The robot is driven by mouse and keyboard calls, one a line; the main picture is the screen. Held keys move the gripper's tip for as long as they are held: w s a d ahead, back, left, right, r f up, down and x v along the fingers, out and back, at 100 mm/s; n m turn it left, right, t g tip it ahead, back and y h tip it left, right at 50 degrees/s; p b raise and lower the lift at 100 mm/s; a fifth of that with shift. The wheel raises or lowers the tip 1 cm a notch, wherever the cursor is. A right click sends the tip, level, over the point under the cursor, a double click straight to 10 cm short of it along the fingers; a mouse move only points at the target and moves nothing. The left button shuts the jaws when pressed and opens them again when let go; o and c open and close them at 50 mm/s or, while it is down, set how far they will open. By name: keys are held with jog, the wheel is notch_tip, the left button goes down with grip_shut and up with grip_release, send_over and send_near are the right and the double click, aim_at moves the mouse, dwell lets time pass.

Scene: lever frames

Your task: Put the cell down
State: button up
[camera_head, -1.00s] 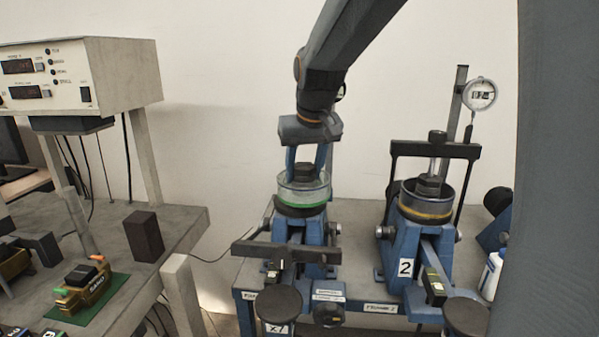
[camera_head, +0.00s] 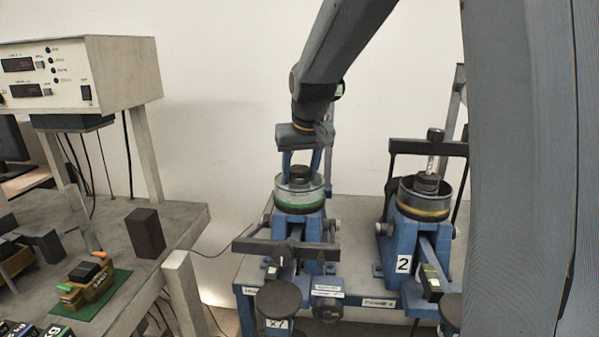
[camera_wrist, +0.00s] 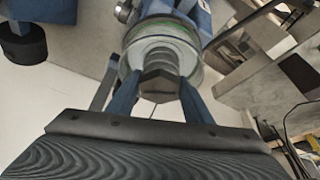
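The cell (camera_head: 299,198) is a clear round cup with a green band and a dark knob on top. It stands upright on the black seat of the left blue lever frame (camera_head: 312,228), with no clear gap under it. My gripper (camera_head: 300,176) comes from above, its two blue fingers on either side of the knob, seemingly pressed on it. The wrist view also shows the cell (camera_wrist: 163,42) with its dark knob between the fingertips of my gripper (camera_wrist: 160,85). The contact faces are partly hidden.
A second lever frame (camera_head: 403,232), marked 2, stands to the right with its own yellow-banded cell (camera_head: 427,203). A dark crossbar (camera_head: 298,250) lies in front of the left frame. A bench (camera_head: 185,222) with a dark block (camera_head: 145,233) is at left. My own column covers the right side.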

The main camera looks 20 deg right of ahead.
jog(key=o, duration=0.3)
jog(key=shift+r, duration=0.15)
jog(key=b+v, duration=0.2)
jog(key=v, duration=1)
jog(key=shift+r, duration=0.1)
